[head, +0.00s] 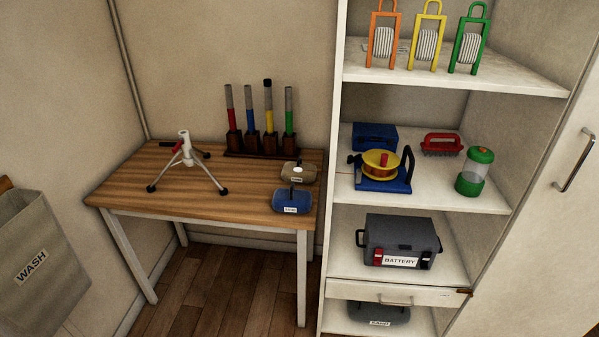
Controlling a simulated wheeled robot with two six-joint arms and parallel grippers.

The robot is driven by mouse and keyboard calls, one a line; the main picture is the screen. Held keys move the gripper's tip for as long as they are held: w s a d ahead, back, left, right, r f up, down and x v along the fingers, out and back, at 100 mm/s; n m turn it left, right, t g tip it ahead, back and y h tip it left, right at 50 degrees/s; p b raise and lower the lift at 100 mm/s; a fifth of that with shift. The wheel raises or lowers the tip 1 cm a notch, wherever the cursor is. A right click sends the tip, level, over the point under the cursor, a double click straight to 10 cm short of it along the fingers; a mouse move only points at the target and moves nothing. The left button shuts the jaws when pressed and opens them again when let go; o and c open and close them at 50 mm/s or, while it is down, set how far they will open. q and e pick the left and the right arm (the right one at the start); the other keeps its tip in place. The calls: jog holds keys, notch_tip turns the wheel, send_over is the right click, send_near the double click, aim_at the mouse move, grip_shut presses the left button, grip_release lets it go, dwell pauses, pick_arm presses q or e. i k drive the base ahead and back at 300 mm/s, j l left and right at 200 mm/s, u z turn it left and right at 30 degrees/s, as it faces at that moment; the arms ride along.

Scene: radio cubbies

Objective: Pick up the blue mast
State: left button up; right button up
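The blue mast (251,118) stands upright in a dark wooden rack (262,154) at the back of the wooden table. It has a blue lower part and a grey upper part. A red mast (231,117) stands to its left, a yellow mast with a dark top (269,112) to its right, and a green mast (289,118) at the far right of the rack. The foot of the blue mast is hidden in the rack. Neither of my grippers shows in the head view.
On the table (240,185) stand a white tripod (186,160) at left and two sandbag-like weights (292,201) at the right edge. Right of it is a shelf unit (331,200) with reels, a lantern and a battery box (401,240).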

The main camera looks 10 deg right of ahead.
aim_at(248, 91)
jog(key=i+j+z, duration=0.45)
jog(key=i+j, duration=0.55)
jog(key=i, duration=0.15)
